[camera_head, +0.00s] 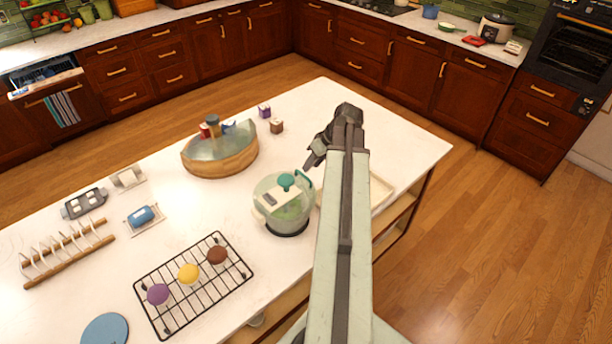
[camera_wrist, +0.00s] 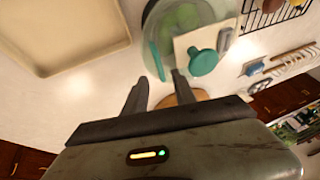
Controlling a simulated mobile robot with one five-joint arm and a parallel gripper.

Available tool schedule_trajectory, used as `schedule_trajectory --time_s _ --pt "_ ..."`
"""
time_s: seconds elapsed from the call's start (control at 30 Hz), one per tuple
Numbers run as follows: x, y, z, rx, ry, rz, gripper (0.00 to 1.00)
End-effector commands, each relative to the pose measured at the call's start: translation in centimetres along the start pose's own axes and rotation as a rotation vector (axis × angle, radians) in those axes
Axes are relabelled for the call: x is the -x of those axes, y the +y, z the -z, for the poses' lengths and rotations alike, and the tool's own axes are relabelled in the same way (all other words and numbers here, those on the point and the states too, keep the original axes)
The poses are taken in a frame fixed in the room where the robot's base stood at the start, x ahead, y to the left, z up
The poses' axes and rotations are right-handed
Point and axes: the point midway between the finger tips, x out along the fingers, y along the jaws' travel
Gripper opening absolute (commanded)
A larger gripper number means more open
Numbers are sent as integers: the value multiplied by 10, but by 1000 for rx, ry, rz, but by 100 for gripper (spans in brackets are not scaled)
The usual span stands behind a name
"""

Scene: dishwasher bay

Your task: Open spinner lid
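The salad spinner (camera_head: 284,212) stands upright on the white island, with green contents visible through its clear wall. Its lid (camera_head: 271,200) sits on top, with a round teal knob (camera_head: 286,181) and a teal handle (camera_head: 305,180) at the far right side. In the wrist view the knob (camera_wrist: 203,62) and the teal handle (camera_wrist: 156,62) are just beyond my fingertips. My gripper (camera_head: 314,158) is above and to the right of the spinner. In the wrist view my gripper (camera_wrist: 158,77) has its fingers apart with nothing between them.
A beige tray (camera_wrist: 82,62) lies beside the spinner, partly hidden by my arm in the head view. A wooden-sided basin (camera_head: 222,160) stands behind left. A black wire rack (camera_head: 215,292) with several round items is in front left. Small boxes (camera_head: 276,126) stand behind.

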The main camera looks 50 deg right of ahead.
Motion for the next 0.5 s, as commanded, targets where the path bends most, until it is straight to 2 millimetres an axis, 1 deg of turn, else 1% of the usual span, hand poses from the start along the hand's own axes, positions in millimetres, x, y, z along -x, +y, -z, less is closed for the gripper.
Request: schedule_trajectory --time_s 0.03,0.2,0.3,0.5 --pt "-18 2 -3 1 0 0 33" --pt "-48 2 -3 0 0 0 33" --pt "-55 2 -2 0 0 -1 33" --pt "-53 1 0 -1 1 -1 33"
